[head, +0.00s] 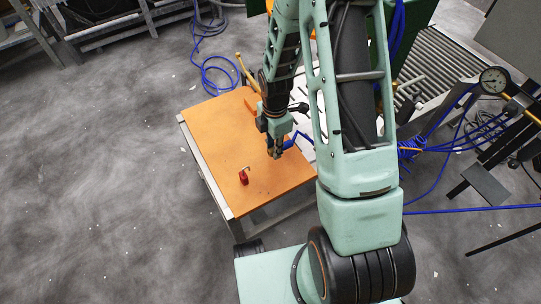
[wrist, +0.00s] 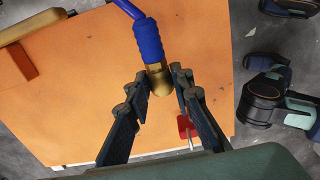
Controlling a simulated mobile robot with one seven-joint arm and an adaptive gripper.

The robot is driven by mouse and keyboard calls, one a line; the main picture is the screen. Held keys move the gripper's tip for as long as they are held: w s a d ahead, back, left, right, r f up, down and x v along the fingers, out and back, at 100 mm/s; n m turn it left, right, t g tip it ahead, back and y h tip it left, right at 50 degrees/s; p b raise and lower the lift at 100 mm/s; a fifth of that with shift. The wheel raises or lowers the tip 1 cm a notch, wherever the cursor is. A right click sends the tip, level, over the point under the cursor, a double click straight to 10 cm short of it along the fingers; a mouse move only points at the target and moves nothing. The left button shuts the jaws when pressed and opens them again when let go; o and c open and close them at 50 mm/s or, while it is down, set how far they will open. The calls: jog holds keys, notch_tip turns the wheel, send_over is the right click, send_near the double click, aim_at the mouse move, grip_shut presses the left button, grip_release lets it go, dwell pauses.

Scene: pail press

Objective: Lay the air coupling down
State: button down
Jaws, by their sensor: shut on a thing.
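The air coupling (wrist: 158,79) is a brass end piece under a blue ribbed sleeve, with a blue hose leading off the top of the wrist view. My gripper (wrist: 156,88) is shut on the coupling, its two dark fingers on either side of the brass. In the head view my gripper (head: 274,151) hangs over the orange tabletop (head: 215,140), with the blue hose (head: 299,138) beside it. The coupling's tip is hard to make out there. I cannot tell whether it touches the table.
A small red object (head: 243,177) with a metal pin stands near the table's front. An orange-brown block (head: 252,104) and a tan bar (wrist: 32,25) are at the far side. The table's left part is clear. Blue hose lies coiled on the floor (head: 215,75).

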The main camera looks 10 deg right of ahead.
aim_at(271, 160)
jog(key=shift+w+a+f, duration=0.25)
jog(key=shift+w+f, duration=0.05)
jog(key=shift+f, duration=0.15)
jog(key=shift+w+a+f+b, duration=0.15)
jog(key=shift+f+b, duration=0.3)
jog(key=shift+f, duration=0.45)
jog(key=shift+w+a+f+b, duration=0.1)
jog(key=shift+f+b, duration=0.3)
jog(key=shift+f, duration=0.5)
jog(key=shift+d, duration=0.1)
jog(key=shift+s+f+b, duration=0.1)
jog(key=shift+f+b, duration=0.4)
jog(key=shift+f, duration=0.1)
jog(key=c, duration=1.7)
grip_release()
jog(key=shift+f, duration=0.15)
notch_tip(271, 160, up, 13)
jog(key=p, duration=0.5)
jog(key=shift+r, duration=0.3)
